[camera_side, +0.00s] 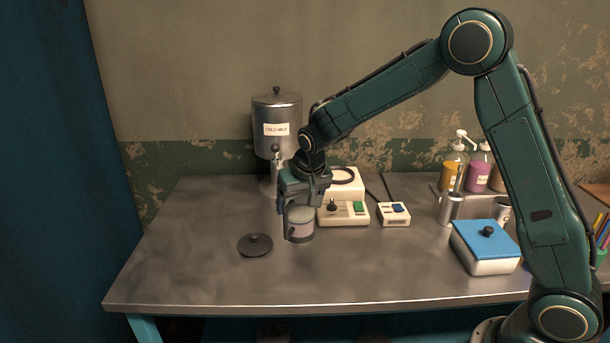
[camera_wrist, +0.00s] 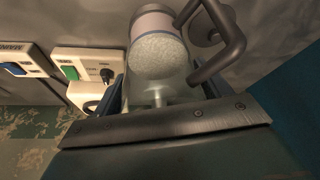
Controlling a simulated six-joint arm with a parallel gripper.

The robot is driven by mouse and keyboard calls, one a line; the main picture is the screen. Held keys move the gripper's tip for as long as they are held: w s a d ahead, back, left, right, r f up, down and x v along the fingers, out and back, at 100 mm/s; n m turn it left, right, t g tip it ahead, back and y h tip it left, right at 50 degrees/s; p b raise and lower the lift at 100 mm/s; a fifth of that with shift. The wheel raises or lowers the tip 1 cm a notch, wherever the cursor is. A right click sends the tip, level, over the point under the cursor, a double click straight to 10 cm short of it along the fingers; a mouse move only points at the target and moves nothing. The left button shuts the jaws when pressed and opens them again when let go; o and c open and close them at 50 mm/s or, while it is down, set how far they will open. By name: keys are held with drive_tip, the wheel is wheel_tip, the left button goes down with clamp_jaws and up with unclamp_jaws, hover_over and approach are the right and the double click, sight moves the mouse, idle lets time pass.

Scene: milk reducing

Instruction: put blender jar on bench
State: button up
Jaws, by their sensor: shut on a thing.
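The blender jar (camera_side: 301,222) is a clear, squat jar with pale, frothy contents, a dark lower band and a handle. My gripper (camera_side: 300,208) points down and is shut on the jar, which looks roughly upright. The jar's bottom is at or just above the metal bench (camera_side: 200,270); I cannot tell if they touch. In the wrist view the jar (camera_wrist: 158,50) sits between the fingers, with its handle at the right. The cream blender base (camera_side: 343,212) stands just right of the jar, with a knob and a green switch.
A dark round lid (camera_side: 255,246) lies left of the jar. A steel cold milk dispenser (camera_side: 277,125) stands behind. A small switch box (camera_side: 394,214), a blue-lidded box (camera_side: 485,245), a metal cup (camera_side: 450,208) and pump bottles (camera_side: 477,170) are right. The front-left bench is clear.

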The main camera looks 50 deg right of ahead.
sight(300, 216)
drive_tip(key=shift+f, duration=2.1)
drive_tip(key=shift+f, duration=0.2)
drive_tip(key=o, duration=1.6)
drive_tip(key=shift+r, duration=0.15)
drive_tip(key=shift+v, duration=6)
